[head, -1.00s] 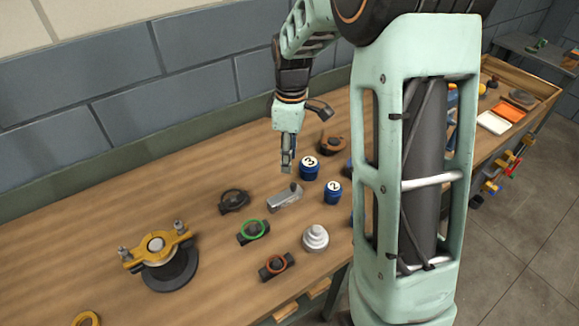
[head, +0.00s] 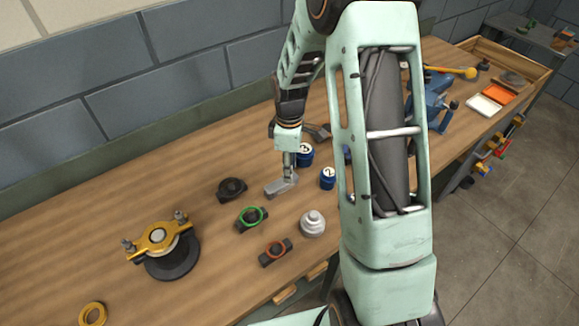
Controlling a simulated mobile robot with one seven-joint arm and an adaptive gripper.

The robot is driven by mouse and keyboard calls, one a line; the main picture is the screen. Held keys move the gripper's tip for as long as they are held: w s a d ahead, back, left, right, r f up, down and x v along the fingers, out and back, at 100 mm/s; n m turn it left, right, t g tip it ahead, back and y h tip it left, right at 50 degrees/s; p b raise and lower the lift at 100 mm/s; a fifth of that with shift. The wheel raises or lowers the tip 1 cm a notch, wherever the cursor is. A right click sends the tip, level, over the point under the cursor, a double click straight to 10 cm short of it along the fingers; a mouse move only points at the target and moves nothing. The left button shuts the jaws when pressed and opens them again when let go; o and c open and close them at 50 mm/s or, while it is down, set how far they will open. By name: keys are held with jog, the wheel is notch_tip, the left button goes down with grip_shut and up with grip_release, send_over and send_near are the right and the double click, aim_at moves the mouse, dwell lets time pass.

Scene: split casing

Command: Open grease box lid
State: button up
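A small grey metal box (head: 275,190), which looks like the grease box, lies on the workbench in the head view. Its lid looks to be on. My gripper (head: 289,178) points down at the right end of the box, with its fingertips at or just above the lid. The fingers hide the small knob on top of the lid. The fingers are seen nearly edge-on, so I cannot tell whether they are open, shut, or touching the knob.
Blue numbered pots (head: 327,178) stand close to the right of the box. A yellow clamp (head: 160,238) sits left. The bench's left part is mostly clear.

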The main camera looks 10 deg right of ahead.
jog(key=shift+f, duration=0.15)
jog(key=shift+c, duration=0.5)
grip_shut()
